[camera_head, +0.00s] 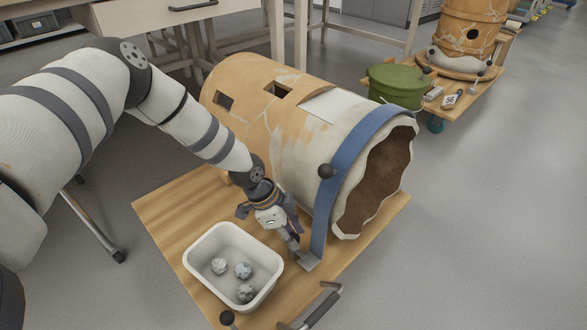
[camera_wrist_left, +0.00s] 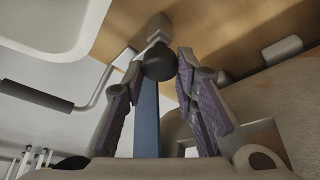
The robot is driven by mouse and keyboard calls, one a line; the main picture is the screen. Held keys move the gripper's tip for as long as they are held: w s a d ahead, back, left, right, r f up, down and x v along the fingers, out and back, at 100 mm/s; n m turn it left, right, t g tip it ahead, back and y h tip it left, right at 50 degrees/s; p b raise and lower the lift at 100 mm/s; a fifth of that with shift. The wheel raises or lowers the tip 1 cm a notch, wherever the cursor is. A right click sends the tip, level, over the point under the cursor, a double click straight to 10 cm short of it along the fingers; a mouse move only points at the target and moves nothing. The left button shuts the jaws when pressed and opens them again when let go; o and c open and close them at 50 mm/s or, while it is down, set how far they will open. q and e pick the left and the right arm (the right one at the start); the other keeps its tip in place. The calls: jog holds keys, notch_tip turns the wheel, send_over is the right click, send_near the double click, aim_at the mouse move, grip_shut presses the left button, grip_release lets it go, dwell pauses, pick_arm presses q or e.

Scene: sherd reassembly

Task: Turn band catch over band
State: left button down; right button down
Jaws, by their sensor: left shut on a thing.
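The blue band (camera_head: 340,165) runs around the large clay vessel (camera_head: 255,105) near its jagged open end. My left gripper (camera_head: 293,246) is low beside the band's lower end, where a small grey plate (camera_head: 308,262) shows. In the left wrist view, my gripper's fingers (camera_wrist_left: 160,68) are on either side of a dark round knob (camera_wrist_left: 158,63), which I take to be the band catch. A pale block (camera_wrist_left: 159,28) shows just beyond it, and the blue band (camera_wrist_left: 146,120) runs below it. My right gripper is not in view.
The vessel lies on a wooden cart top (camera_head: 165,205). A white tub (camera_head: 208,278) with several small lumps stands close to my left gripper. A green pot (camera_head: 397,86) is behind. Floor at right is clear.

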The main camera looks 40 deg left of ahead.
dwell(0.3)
pick_arm(q)
jog(key=c, duration=1.3)
grip_release()
jog(key=v, duration=1.2)
